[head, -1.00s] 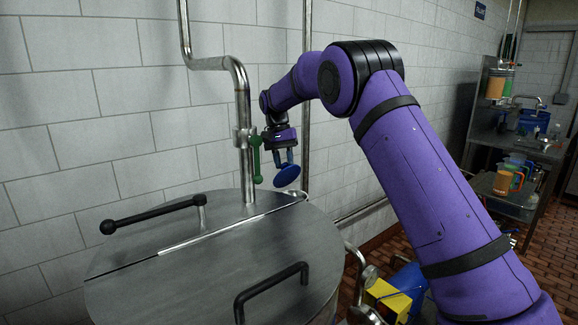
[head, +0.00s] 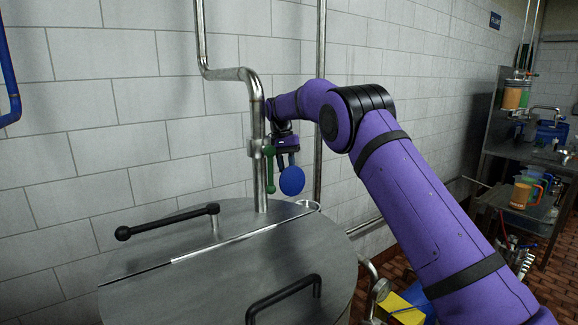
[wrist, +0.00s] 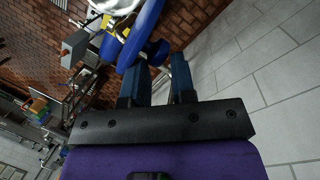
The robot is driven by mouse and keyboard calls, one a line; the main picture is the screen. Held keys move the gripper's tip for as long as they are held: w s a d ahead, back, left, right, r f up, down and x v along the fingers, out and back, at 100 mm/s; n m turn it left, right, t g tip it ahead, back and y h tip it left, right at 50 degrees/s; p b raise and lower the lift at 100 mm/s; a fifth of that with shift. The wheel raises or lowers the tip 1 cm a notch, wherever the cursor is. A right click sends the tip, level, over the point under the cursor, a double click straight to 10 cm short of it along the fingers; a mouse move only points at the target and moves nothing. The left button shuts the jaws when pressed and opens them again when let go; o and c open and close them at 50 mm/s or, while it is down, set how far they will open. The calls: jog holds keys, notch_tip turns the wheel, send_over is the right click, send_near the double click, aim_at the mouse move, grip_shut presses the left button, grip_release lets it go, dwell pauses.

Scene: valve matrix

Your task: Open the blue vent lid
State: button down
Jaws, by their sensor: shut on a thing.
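The blue vent lid (head: 291,181) is a round disc just right of the vertical steel pipe, behind the tank. Its broad face stands nearly upright toward the head camera. My gripper (head: 287,163) is above and behind it, pointing down, and is shut on the lid. In the wrist view the lid (wrist: 142,36) shows nearly edge-on, with a small blue knob at the tips of my gripper (wrist: 158,68). The lid's hinge and the opening it covers cannot be made out.
A green valve handle (head: 270,170) hangs on the steel pipe (head: 258,125), close left of my gripper. The steel tank top (head: 230,260) has black handles and lies in front. A tiled wall is behind; a bench with jugs stands far right.

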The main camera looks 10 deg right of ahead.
aim_at(283, 175)
jog(key=shift+s+a+f+g, duration=0.1)
jog(key=shift+a+f, duration=0.1)
jog(key=shift+f, duration=0.35)
jog(key=shift+s+a+f+g, duration=0.1)
jog(key=shift+a+f, duration=0.1)
jog(key=shift+f, duration=0.3)
jog(key=shift+s+a+f+g, duration=0.1)
jog(key=shift+a+f, duration=0.1)
jog(key=shift+f, duration=0.35)
jog(key=c, duration=0.9)
grip_release()
jog(key=shift+a, duration=0.1)
jog(key=shift+o, duration=0.2)
jog(key=shift+r, duration=0.1)
jog(key=shift+w+r, duration=0.1)
jog(key=shift+r, duration=0.15)
jog(key=d+v, duration=0.1)
jog(key=v, duration=0.8)
jog(key=shift+s+a+r, duration=0.25)
jog(key=shift+s+r, duration=0.05)
jog(key=shift+r, duration=0.25)
